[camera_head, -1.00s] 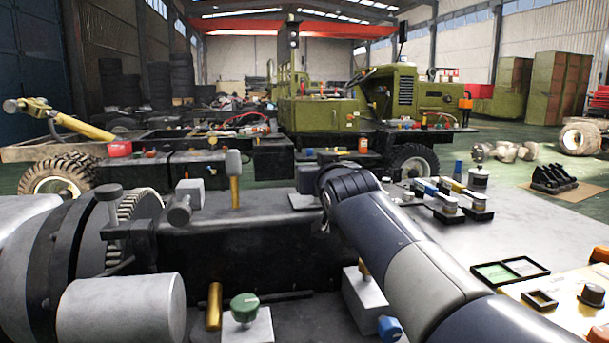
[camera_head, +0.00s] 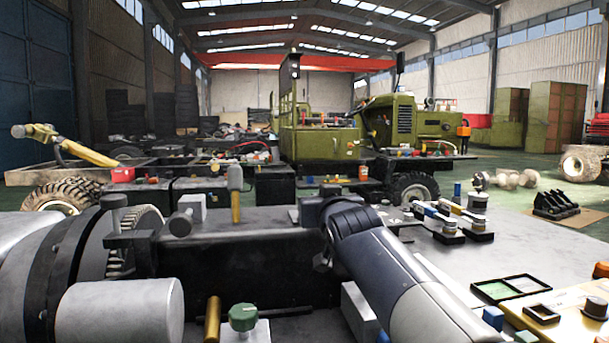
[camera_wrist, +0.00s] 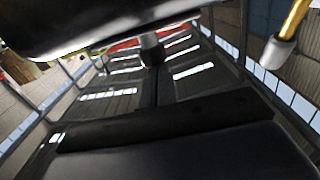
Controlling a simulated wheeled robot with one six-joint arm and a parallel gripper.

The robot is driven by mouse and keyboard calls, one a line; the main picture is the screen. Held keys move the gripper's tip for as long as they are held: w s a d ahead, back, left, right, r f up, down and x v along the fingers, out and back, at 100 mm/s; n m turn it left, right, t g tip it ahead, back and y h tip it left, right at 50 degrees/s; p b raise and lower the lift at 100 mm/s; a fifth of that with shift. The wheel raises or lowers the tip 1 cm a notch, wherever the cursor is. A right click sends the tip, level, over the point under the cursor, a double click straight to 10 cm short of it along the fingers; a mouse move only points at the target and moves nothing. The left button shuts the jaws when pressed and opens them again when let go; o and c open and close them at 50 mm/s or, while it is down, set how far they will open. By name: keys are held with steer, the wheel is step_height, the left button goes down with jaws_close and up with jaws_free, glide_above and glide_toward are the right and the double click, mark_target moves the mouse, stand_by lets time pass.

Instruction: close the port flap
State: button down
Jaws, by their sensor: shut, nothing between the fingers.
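I cannot pick out the port flap with certainty. In the wrist view a dark panel (camera_wrist: 110,25) with a pale lower edge fills the top, close to my gripper (camera_wrist: 152,57). I cannot tell whether this is the flap or whether they touch. The gripper's fingers look shut and empty. In the head view my arm reaches in from the lower right to the long dark housing (camera_head: 260,235), and its bent wrist hides the gripper and the spot in front of it. A small grey plate shows just left of the wrist.
A yellow-handled mallet-like piece (camera_head: 235,190) stands upright on the housing. A large round drum (camera_head: 60,270) is at left, with a green knob (camera_head: 243,317) below. Levers (camera_head: 450,220) and trays (camera_head: 510,288) sit on the pale bench (camera_head: 545,255) at right.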

steer(key=shift+w+f, duration=0.1)
steer(key=shift+f, duration=0.6)
step_height(320, 180, up, 5)
steer(key=p, duration=0.3)
steer(key=shift+r+p, duration=0.1)
steer(key=shift+p, duration=0.3)
steer(key=s+d+f+b, duration=0.1)
steer(key=s+d+f, duration=0.1)
steer(key=s, duration=0.7)
steer(key=shift+s+f+b, duration=0.25)
steer(key=shift+f+b, duration=0.05)
steer(key=shift+f, duration=0.3)
steer(key=shift+w, duration=0.1)
steer(key=w+r, duration=0.1)
steer(key=w, duration=0.1)
steer(key=w+a+r+p, duration=0.1)
steer(key=w, duration=0.2)
steer(key=w+a+r, duration=0.1)
steer(key=w, duration=0.2)
steer(key=shift+w, duration=0.25)
steer(key=shift+w+f+b, duration=0.35)
steer(key=shift+f+b, duration=0.35)
steer(key=shift+f, duration=0.2)
steer(key=shift+f+b, duration=0.65)
steer(key=shift+f, duration=0.3)
